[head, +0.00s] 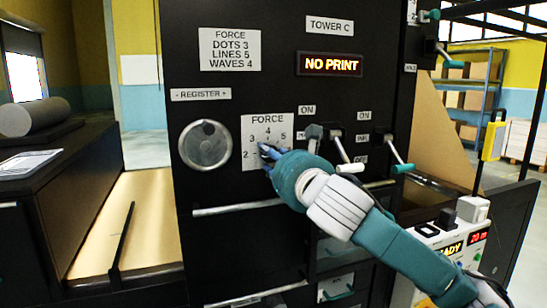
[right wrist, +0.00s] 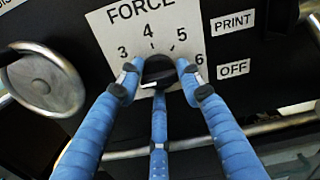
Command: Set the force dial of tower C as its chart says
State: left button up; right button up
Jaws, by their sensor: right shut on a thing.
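Tower C (head: 330,26) is a black panel with a chart (head: 230,49) reading FORCE, DOTS 3, LINES 5, WAVES 4. Its force dial plate (head: 268,124) carries numbers around a dark knob. In the right wrist view the dial knob (right wrist: 158,72) sits among my fingers below the 4, with 3, 5 and 6 readable around it. A pale edge shows low on the knob; I cannot tell which number it points at. My right gripper (head: 268,152) is shut on the knob, its blue fingers around it (right wrist: 158,80). My left gripper is not in view.
A red display (head: 330,64) reads NO PRINT. A round register handwheel (head: 205,145) is left of the dial. Levers with a white handle (head: 350,167) and a teal handle (head: 403,168) stand to its right. A grey roll (head: 33,117) and a printed sheet (head: 25,163) lie at left.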

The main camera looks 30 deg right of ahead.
jog(key=shift+f, duration=0.15)
jog(key=m+p, duration=0.2)
jog(key=m, duration=0.4)
jog(key=m+p, duration=0.2)
jog(key=m, duration=0.4)
jog(key=m+p, duration=0.2)
jog(key=m, duration=0.4)
jog(key=shift+w+a+f, duration=0.1)
jog(key=shift+a, duration=0.2)
jog(key=m, duration=0.2)
jog(key=m+p, duration=0.1)
jog(key=m, duration=0.1)
jog(key=shift+r+m, duration=0.2)
jog(key=shift+m, duration=0.2)
jog(key=shift+r+m+p, duration=0.2)
jog(key=shift+m+p, duration=0.15)
jog(key=shift+m, duration=1.25)
jog(key=shift+d+r, duration=0.1)
jog(key=shift+r, duration=0.05)
